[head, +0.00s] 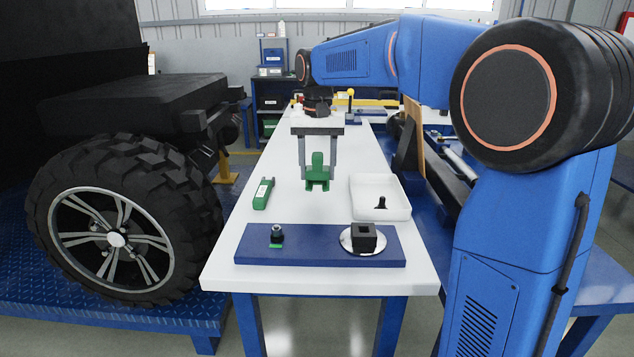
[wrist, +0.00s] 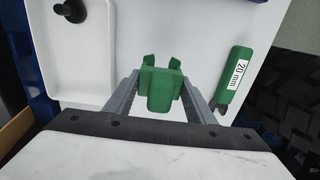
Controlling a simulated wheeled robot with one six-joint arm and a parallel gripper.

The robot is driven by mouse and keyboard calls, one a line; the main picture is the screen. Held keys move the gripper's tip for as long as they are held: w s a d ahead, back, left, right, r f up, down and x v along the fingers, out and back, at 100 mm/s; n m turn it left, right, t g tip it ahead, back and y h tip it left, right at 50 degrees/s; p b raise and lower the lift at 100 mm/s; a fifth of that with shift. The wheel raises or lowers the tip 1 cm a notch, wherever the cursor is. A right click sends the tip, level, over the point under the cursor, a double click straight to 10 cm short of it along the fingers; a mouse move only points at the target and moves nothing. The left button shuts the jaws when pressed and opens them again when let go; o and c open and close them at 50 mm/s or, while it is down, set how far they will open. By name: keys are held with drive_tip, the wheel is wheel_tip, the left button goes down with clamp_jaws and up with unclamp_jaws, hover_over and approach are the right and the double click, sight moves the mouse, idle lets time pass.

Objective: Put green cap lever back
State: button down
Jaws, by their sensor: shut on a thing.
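The green cap lever (head: 317,173) is a green piece with a rounded upright part and two short prongs at its foot. It also shows in the wrist view (wrist: 160,90), between my two grey fingers. My gripper (head: 318,176) points down over the middle of the white table and is shut on the cap lever. Whether the lever's foot touches the table or hangs just above it, I cannot tell.
A green block (head: 263,193) labelled 20 mm lies left of my gripper. A white tray (head: 405,207) with a small black knob (head: 381,203) is to the right. A blue board (head: 318,250) in front bears a black-topped peg (head: 277,235) and a black square block (head: 363,238) on a disc.

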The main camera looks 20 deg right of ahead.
drive_tip(key=shift+f, duration=1.85)
drive_tip(key=shift+f, duration=0.1)
drive_tip(key=c, duration=0.8)
unclamp_jaws()
wheel_tip(320, 180, up, 12)
drive_tip(key=shift+r, duration=0.15)
